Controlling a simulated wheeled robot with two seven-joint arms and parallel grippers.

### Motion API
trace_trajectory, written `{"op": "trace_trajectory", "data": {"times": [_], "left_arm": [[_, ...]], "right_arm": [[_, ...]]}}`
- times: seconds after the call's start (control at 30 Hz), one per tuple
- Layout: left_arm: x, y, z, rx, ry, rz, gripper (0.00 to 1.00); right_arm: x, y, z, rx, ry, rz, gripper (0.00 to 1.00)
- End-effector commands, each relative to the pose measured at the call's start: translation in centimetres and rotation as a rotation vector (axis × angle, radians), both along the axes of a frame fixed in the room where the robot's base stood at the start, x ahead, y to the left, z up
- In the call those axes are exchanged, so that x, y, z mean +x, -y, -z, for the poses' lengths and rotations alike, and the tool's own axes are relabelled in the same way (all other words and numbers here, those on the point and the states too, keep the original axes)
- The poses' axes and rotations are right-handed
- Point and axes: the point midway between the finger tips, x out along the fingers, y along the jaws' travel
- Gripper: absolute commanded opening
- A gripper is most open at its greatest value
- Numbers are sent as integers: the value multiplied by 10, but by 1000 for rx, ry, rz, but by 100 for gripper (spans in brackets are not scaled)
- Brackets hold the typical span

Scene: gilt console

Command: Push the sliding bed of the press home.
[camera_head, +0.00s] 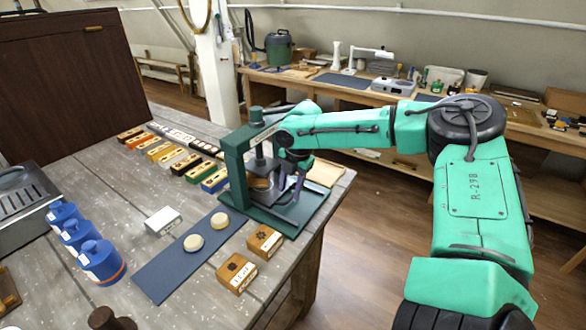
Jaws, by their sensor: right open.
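The dark green press (234,168) stands at the right edge of the grey plank table, with an upright frame and a flat green base (311,205). A tan, round-looking piece (259,183) shows low inside its frame. I cannot clearly make out the sliding bed or how far out it is; the frame and my gripper cover part of that area. My right arm reaches in from the right. My right gripper (288,192) is low at the right side of the press, over its base, open; whether it touches the press is unclear. My left gripper is out of view.
A blue mat (160,277) with two pale discs lies in front of the press, with two wooden stamp blocks (237,272) beside it. Several blue canisters (101,262) and a white block (163,221) stand left. Rows of coloured blocks (186,164) lie behind. A wooden board (326,172) lies right of the press.

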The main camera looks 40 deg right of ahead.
Motion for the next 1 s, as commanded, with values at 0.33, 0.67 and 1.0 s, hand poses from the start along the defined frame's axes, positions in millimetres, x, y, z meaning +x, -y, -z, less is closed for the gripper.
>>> {"op": "trace_trajectory", "data": {"times": [0.33, 0.67, 1.0], "left_arm": [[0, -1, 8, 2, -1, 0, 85], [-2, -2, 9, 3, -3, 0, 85], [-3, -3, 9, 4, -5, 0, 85]], "right_arm": [[-15, 3, -97, -1, 9, 0, 45], [-21, 5, -126, -1, 4, -2, 45], [-21, 5, -126, -1, 4, -2, 45]]}}
